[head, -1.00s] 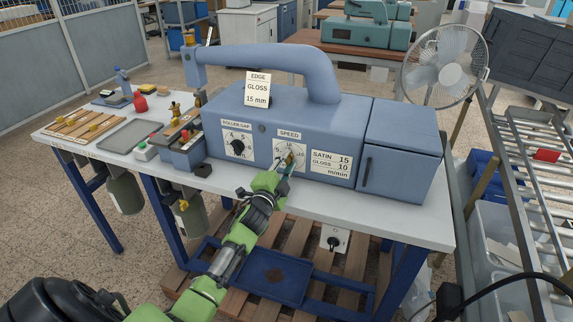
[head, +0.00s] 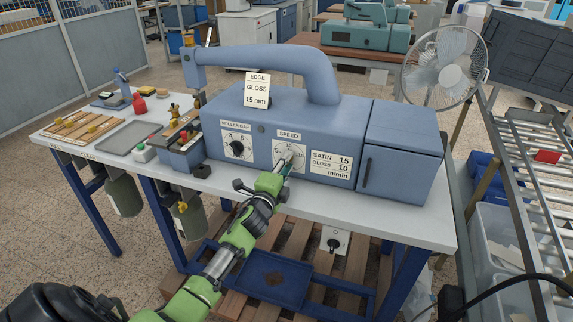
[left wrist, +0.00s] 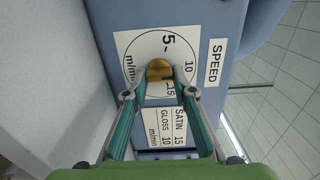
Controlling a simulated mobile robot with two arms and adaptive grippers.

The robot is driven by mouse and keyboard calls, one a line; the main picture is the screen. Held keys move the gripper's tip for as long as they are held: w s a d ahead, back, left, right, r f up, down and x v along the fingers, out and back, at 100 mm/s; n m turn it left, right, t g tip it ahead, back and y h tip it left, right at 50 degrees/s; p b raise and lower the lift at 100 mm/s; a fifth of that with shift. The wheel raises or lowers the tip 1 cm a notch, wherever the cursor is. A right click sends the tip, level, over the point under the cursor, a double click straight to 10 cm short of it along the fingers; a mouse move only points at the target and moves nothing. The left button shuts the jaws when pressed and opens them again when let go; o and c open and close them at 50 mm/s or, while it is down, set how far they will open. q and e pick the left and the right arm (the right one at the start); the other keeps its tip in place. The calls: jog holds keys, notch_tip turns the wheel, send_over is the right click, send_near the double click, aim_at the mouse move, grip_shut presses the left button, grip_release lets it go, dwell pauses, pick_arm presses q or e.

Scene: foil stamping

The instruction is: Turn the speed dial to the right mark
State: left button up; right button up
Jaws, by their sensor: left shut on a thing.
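The speed dial is a brass knob (left wrist: 160,71) on a white round scale marked 5, 10 and 15, under the SPEED label (head: 289,135). My left gripper (head: 287,161) reaches up to it from the front. In the left wrist view, the left gripper's fingers (left wrist: 160,94) are on either side of the knob, shut on it. The knob's pointer cannot be made out, so its setting is unclear. A card (head: 331,164) beside the dial reads SATIN 15, GLOSS 10 m/min. An upper card (head: 257,89) reads EDGE, GLOSS, 15 mm. My right gripper is not in view.
The roller gap dial (head: 237,148) is left of the speed dial on the blue machine (head: 345,115). A grey tray (head: 130,136) and wooden strips (head: 80,125) lie on the left of the table. A fan (head: 443,65) and a roller rack (head: 535,150) stand right.

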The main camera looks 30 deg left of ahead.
pick_arm(q)
jog(key=o, duration=1.1)
jog(key=shift+s, duration=0.15)
jog(key=v, duration=1.1)
jog(key=shift+s+d, duration=0.2)
jog(key=shift+s, duration=0.2)
